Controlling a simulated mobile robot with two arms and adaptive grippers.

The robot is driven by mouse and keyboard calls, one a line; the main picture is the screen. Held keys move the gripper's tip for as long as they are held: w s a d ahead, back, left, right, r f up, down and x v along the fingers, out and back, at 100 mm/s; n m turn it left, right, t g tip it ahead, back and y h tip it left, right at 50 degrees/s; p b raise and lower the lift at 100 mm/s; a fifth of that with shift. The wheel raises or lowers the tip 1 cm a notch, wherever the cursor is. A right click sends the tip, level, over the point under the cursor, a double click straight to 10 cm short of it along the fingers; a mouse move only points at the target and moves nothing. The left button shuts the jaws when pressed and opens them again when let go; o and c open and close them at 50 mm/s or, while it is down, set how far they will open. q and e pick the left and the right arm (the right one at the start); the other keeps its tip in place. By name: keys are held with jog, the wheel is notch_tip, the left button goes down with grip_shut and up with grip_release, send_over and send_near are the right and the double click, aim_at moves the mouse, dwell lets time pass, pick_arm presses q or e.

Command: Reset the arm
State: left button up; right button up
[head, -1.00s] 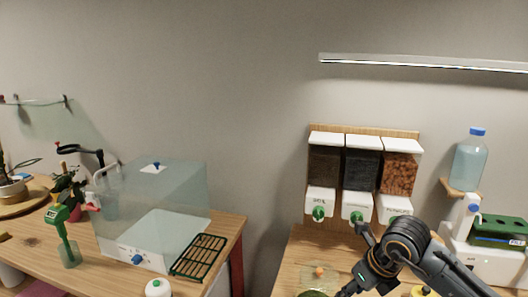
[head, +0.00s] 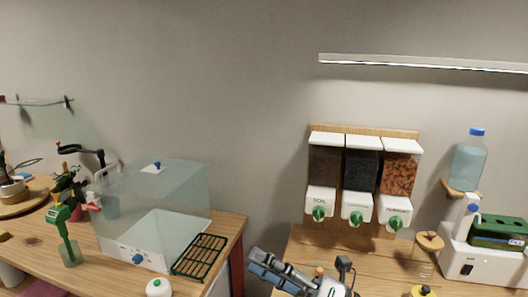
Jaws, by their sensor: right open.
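My right gripper (head: 262,266) is low in the head view, near the front left of the right-hand table. Its grey fingers point up and to the left, open, with nothing seen between them. Much of my right arm lies below the picture's bottom edge. My left gripper is not in view.
Three wall dispensers with green knobs (head: 358,216) hang above the right-hand table (head: 384,262). A stand with a round wooden top (head: 428,242) and a water bottle (head: 468,160) are at right. A clear box (head: 180,190) and green rack (head: 199,257) stand on the left table.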

jog(key=w+d+f+m+t+h, duration=0.1)
jog(key=w+d+m+t+h, duration=0.3)
jog(key=d+m+t+h, duration=1.3)
jog(key=s+d+f+m+g+h, duration=0.2)
jog(key=f+m+g, duration=0.3)
jog(key=f+m, duration=0.25)
jog(key=s+d+f+m+g+h, duration=0.2)
jog(key=d+f+m+g, duration=0.1)
jog(key=f+m+g, duration=0.5)
jog(key=s+a+f+m+g+y, duration=0.1)
jog(key=s+f+g, duration=0.4)
jog(key=s+f, duration=0.4)
jog(key=s+a+f+m+g+y, duration=0.1)
jog(key=s+f+g, duration=0.3)
jog(key=s+f, duration=0.6)
jog(key=s+f+g, duration=0.1)
jog(key=s+f, duration=0.2)
jog(key=f, duration=2)
jog(key=s+d+f+g, duration=0.1)
jog(key=s+d+f, duration=0.2)
jog(key=s+f, duration=1.4)
jog(key=shift+d+n+g, duration=0.2)
jog(key=shift+n+g, duration=0.1)
jog(key=shift+n, duration=0.15)
